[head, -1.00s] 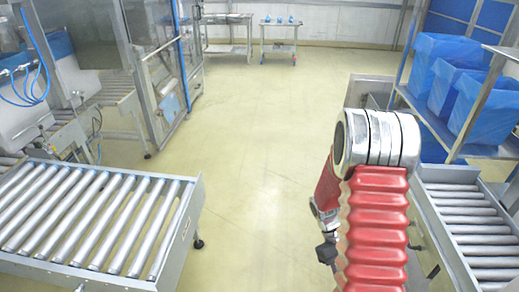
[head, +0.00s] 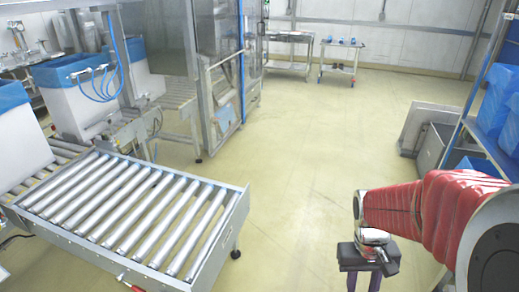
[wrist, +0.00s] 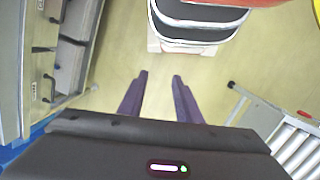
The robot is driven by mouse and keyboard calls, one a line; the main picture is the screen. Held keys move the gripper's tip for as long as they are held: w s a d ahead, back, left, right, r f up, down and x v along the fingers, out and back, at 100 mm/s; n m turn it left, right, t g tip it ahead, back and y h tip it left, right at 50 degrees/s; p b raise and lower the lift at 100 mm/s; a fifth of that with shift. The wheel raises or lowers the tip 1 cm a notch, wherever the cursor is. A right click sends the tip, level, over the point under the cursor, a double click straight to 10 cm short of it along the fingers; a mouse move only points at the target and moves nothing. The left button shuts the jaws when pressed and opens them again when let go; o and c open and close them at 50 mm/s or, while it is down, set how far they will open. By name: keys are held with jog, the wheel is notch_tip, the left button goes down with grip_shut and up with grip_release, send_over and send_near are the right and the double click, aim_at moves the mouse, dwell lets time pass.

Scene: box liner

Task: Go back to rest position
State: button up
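My gripper (head: 364,278) hangs below the end of my red-sleeved arm at the lower right of the head view, over bare floor. Its fingertips are cut off by the bottom edge there. In the wrist view my gripper (wrist: 159,76) shows two purple fingers standing apart. Nothing is between them but yellowish floor.
A roller conveyor (head: 235,205) stands at the left, beside white bins with blue liners (head: 88,75). At the right is a shelf with blue-lined bins (head: 496,100) and a grey cabinet (head: 433,145). The middle floor is clear, with two small tables (head: 341,68) (head: 290,68) far back.

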jog(key=s+a+r+t, duration=0.2)
jog(key=a+r, duration=0.3)
jog(key=r, duration=0.3)
jog(key=s+a+r+n+t+y, duration=0.1)
jog(key=a+r+t, duration=0.3)
jog(key=r, duration=0.4)
jog(key=shift+s+a+r+t, duration=0.3)
jog(key=shift+s+a+t, duration=0.1)
jog(key=shift+t, duration=0.3)
jog(key=shift+d, duration=0.1)
